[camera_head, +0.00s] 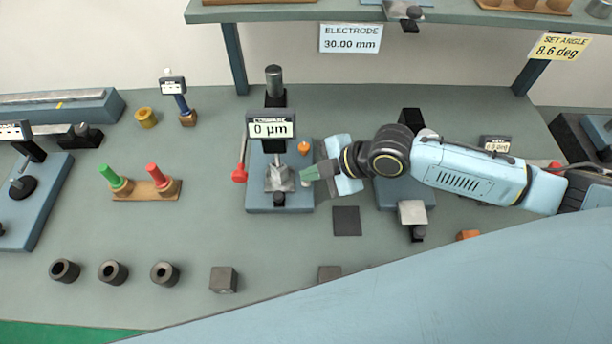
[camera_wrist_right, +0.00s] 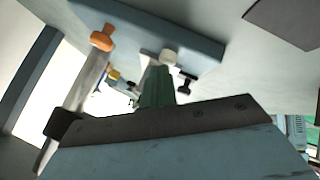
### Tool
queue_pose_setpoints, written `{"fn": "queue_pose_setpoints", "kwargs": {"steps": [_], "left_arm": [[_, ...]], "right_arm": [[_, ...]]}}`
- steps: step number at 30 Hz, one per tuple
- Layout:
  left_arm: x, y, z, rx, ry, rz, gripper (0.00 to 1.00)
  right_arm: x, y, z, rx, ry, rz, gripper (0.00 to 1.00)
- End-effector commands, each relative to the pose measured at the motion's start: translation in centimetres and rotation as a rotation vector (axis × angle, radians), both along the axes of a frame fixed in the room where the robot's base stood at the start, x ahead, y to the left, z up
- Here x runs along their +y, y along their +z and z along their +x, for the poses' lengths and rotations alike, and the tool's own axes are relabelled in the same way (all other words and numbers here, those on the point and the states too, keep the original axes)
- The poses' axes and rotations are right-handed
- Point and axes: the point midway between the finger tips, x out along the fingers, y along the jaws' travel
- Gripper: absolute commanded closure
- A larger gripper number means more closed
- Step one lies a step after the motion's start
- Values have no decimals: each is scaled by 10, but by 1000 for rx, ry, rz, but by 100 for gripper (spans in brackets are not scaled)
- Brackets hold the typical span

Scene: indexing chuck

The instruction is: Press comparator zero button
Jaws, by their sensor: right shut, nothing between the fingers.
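The comparator (camera_head: 280,196) stands on a blue base in the middle of the bench, its display (camera_head: 271,128) reading 0 µm. A grey metal piece (camera_head: 279,179) sits on it. My left gripper is not in view.
An orange knob (camera_head: 305,147) stands close behind the right fingers, and a red-ended lever (camera_head: 239,174) is at the comparator's left. Green (camera_head: 115,177) and red (camera_head: 158,174) plugs stand further left. Another blue-based device (camera_head: 405,195) lies under my right arm.

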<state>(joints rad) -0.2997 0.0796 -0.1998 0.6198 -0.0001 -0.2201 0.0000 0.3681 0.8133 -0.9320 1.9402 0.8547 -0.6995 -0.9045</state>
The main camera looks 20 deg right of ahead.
Motion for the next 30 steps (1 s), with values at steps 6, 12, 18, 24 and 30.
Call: {"fn": "queue_pose_setpoints", "kwargs": {"steps": [6,12,18,24,30], "left_arm": [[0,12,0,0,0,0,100],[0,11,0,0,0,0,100],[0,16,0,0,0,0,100],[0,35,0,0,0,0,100],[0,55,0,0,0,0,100]], "right_arm": [[0,12,0,-1,-1,0,100],[0,11,0,-1,-1,0,100],[0,16,0,-1,-1,0,100],[0,37,1,-2,0,0,100],[0,57,1,-2,0,0,100]]}}
